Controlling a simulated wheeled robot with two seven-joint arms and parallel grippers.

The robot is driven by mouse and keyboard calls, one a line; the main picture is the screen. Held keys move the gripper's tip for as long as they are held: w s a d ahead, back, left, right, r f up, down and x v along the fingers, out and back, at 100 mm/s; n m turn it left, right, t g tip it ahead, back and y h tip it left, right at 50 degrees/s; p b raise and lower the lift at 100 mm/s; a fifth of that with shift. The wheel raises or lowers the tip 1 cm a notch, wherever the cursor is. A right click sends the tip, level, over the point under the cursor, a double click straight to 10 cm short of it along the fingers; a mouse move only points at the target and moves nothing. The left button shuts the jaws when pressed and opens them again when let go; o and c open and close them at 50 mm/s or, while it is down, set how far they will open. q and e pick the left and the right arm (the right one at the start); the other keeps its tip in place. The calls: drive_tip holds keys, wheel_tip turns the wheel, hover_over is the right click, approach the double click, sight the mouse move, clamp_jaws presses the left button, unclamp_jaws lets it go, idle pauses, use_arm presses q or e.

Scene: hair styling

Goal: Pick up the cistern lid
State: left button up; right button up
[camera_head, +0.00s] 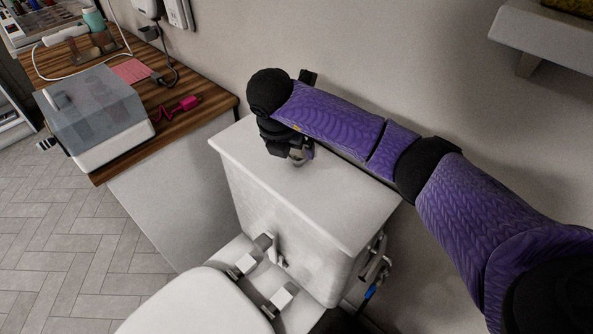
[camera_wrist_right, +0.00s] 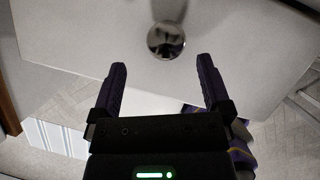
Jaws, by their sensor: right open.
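The white cistern lid (camera_head: 330,205) lies flat on top of the toilet cistern (camera_head: 262,205) in the head view. It also fills much of the right wrist view (camera_wrist_right: 235,50), with a round chrome button (camera_wrist_right: 166,40) on it. My right gripper (camera_head: 300,158) is over the lid's back left part, pointing down. In the right wrist view its two fingers (camera_wrist_right: 161,85) are open with nothing between them, and the button lies just beyond the fingertips. Whether the fingers touch the lid cannot be told. My left gripper is not in view.
A wooden counter (camera_head: 190,125) on the left holds a grey-lidded white box (camera_head: 95,115), a pink item (camera_head: 178,108) and several small things. The wall is close behind the cistern. A shelf (camera_head: 545,40) sticks out at upper right. The toilet seat (camera_head: 195,305) is in front.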

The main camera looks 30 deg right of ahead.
sight(297, 153)
drive_tip(key=f, duration=0.1)
drive_tip(key=d+f+b, duration=0.1)
drive_tip(key=f, duration=0.1)
drive_tip(key=shift+w+d+f, duration=0.15)
drive_tip(key=shift+d+f, duration=0.1)
drive_tip(key=shift+d, duration=0.15)
drive_tip(key=shift+w+d+f+b, duration=0.1)
drive_tip(key=shift+w+f+b, duration=0.05)
drive_tip(key=shift+f+b, duration=0.2)
drive_tip(key=shift+r, duration=0.15)
drive_tip(key=c, duration=0.6)
drive_tip(key=shift+w, duration=0.1)
drive_tip(key=c, duration=0.7)
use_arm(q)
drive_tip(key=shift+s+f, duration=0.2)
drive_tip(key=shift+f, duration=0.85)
use_arm(e)
clamp_jaws()
